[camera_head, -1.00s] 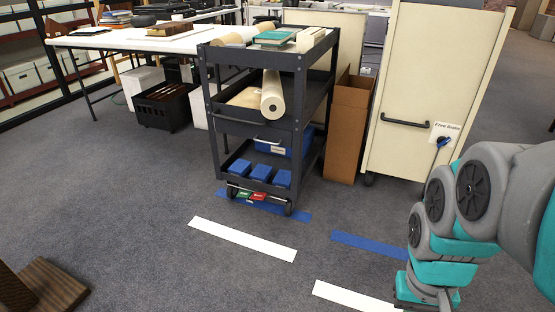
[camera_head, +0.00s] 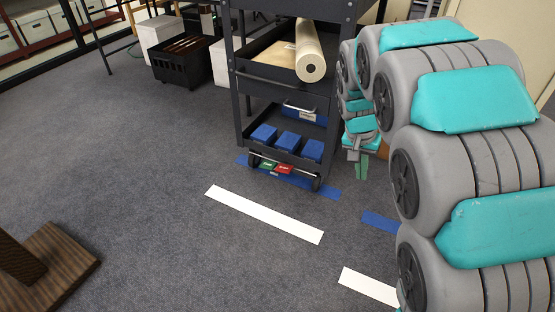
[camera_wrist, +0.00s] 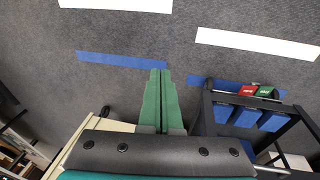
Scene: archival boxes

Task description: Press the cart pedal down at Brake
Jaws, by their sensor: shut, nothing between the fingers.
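The dark cart (camera_head: 241,100) stands on the carpet. At its lower front edge are a green pedal (camera_head: 267,164) and a red pedal (camera_head: 284,170); their lettering is too small to read. The wrist view also shows the red pedal (camera_wrist: 248,90) and the green pedal (camera_wrist: 266,92) at the right. My gripper (camera_wrist: 160,72) has its green fingers together and empty, pointing at the floor. In the head view my gripper (camera_head: 362,172) is low, just right of the cart and apart from the pedals.
Blue boxes (camera_head: 288,140) sit on the cart's bottom shelf, and a paper roll (camera_head: 311,66) sticks out above. White floor tape (camera_head: 262,214) and blue floor tape (camera_head: 380,223) lie in front. A black crate (camera_head: 181,62) stands at left. The carpet before the cart is clear.

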